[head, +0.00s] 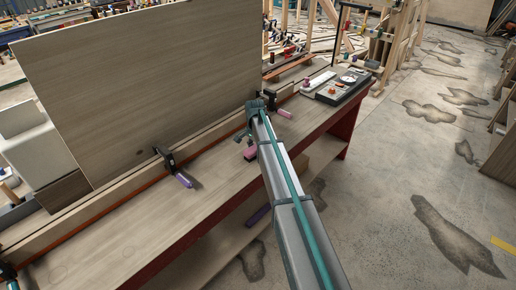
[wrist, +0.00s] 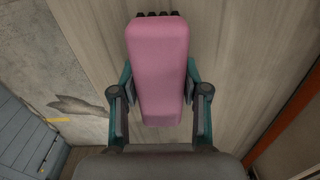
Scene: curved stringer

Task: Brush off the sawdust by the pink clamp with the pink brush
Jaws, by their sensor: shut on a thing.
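My gripper (head: 246,136) is shut on the pink brush (head: 250,154) above the workbench. In the wrist view, the pink brush (wrist: 159,65) sits between the two fingers (wrist: 160,82), with dark bristle tips at its far end. The pink clamp (head: 283,113) is on the bench's back rail, just to the right of and beyond my gripper, with its pink handle toward the front. I cannot make out the sawdust; my arm and the brush cover part of the bench near the clamp.
A purple-handled clamp (head: 183,180) stands on the rail to the left. A large wooden panel (head: 150,85) rises behind the bench (head: 125,225). A tray with tools (head: 343,88) lies at the bench's far end. The front-left bench top is clear.

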